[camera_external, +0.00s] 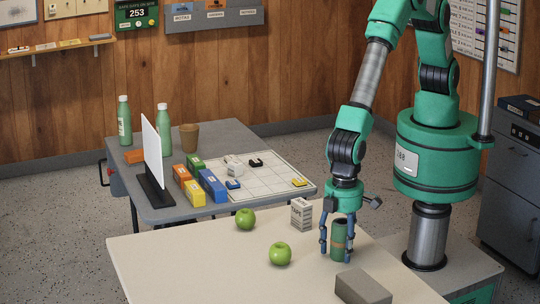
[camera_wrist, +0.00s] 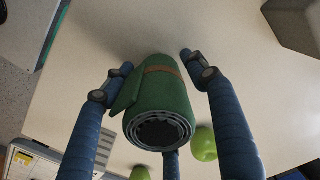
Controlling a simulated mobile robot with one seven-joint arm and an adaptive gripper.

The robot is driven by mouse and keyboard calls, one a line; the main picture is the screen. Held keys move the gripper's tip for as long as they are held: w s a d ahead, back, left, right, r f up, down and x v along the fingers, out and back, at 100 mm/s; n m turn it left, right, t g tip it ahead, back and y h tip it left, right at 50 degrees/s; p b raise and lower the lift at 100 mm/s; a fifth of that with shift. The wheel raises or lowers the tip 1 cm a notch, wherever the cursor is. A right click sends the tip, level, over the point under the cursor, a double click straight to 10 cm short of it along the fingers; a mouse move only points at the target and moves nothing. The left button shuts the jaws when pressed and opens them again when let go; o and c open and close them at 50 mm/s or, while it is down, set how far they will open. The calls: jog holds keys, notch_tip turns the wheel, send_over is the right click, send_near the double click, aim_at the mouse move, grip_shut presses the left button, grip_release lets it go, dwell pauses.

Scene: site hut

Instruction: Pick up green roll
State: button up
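The green roll (camera_external: 338,238) stands upright on the cream table between the blue fingers of my gripper (camera_external: 336,252). In the wrist view the roll (camera_wrist: 163,100) shows its dark spiral end toward the camera, a loose flap on its left and a brown band around it. My gripper (camera_wrist: 157,62) is open, with its fingers around the roll. A small gap shows between the right finger and the roll. The left fingertip is very close to the roll, and I cannot tell if it touches. The third finger is partly hidden behind the roll.
Two green apples (camera_external: 280,254) (camera_external: 245,219) and a small printed box (camera_external: 301,214) stand left of the roll. A grey-brown block (camera_external: 363,288) lies in front. The grey table (camera_external: 165,213) behind holds bottles, coloured boxes and a white panel. The cream table's left part is clear.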

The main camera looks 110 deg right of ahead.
aim_at(342, 232)
jog(key=c, duration=0.9)
jog(key=shift+r, duration=0.1)
jog(key=shift+r, duration=0.45)
notch_tip(342, 232, up, 3)
jog(key=shift+f+p, duration=0.1)
jog(key=shift+p, duration=0.6)
jog(key=s+d, duration=0.2)
jog(key=s, duration=0.2)
jog(key=s+d+p, duration=0.1)
jog(key=s+d, duration=0.2)
jog(key=s, duration=0.2)
jog(key=s+d+r+p, duration=0.1)
jog(key=s+d, duration=0.2)
jog(key=s, duration=0.1)
jog(key=shift+s+d+r, duration=0.1)
jog(key=shift+s+d, duration=0.1)
jog(key=shift+s, duration=0.1)
